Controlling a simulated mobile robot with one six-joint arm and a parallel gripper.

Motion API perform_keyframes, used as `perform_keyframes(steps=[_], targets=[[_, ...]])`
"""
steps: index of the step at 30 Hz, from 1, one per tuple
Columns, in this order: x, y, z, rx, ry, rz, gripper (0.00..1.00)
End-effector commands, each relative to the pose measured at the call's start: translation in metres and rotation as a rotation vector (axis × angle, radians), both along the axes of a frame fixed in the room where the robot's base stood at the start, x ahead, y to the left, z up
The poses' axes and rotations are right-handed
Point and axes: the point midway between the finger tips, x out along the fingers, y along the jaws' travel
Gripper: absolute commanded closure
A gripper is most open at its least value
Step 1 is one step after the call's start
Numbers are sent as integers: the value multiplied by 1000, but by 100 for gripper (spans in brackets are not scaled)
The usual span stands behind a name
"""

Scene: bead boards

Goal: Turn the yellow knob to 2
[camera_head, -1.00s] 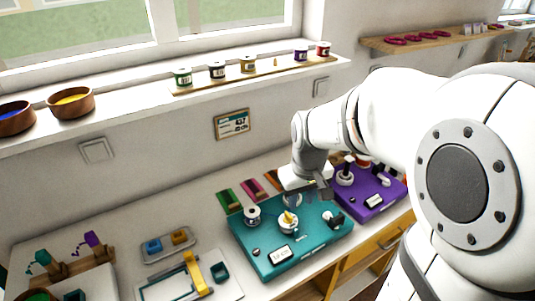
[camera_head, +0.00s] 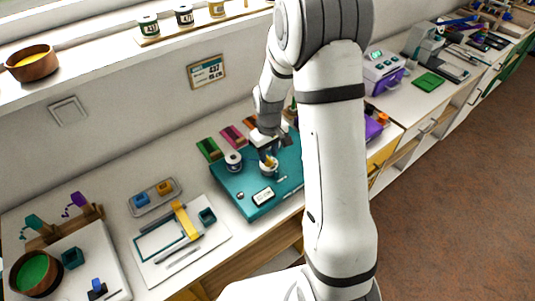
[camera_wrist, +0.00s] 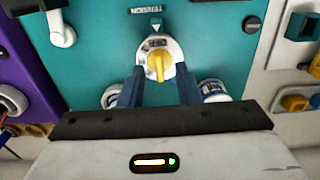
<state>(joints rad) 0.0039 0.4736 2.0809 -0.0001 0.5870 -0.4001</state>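The yellow knob (camera_wrist: 158,66) sits on a white round dial on the teal board (camera_wrist: 100,72). In the wrist view the dial carries dark markings too small to read, and a small pointer triangle lies beyond it on the board. My gripper (camera_wrist: 159,78) is open, its two dark fingers on either side of the knob's near part; I cannot tell whether they touch it. In the head view my gripper (camera_head: 267,150) is over the knob (camera_head: 269,161) on the teal board (camera_head: 232,188), and my arm hides the board's right part.
A purple board (camera_wrist: 22,72) lies beside the teal one. A grey tray (camera_head: 155,197) with blue and yellow blocks is to the left.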

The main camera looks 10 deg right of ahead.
Motion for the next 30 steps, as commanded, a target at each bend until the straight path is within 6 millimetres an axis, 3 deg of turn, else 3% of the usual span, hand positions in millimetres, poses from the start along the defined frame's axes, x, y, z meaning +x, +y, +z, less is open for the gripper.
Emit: perform_keyframes(steps=[5, 13, 24, 29, 30], targets=[[-1, 0, -13, 0, 2, -1, 70], [-1, -1, -15, 0, 0, -2, 70], [-1, -1, -15, 0, 0, -2, 99], [-1, -1, -15, 0, 0, -2, 100], [-1, 8, -15, 0, 0, 1, 100]])
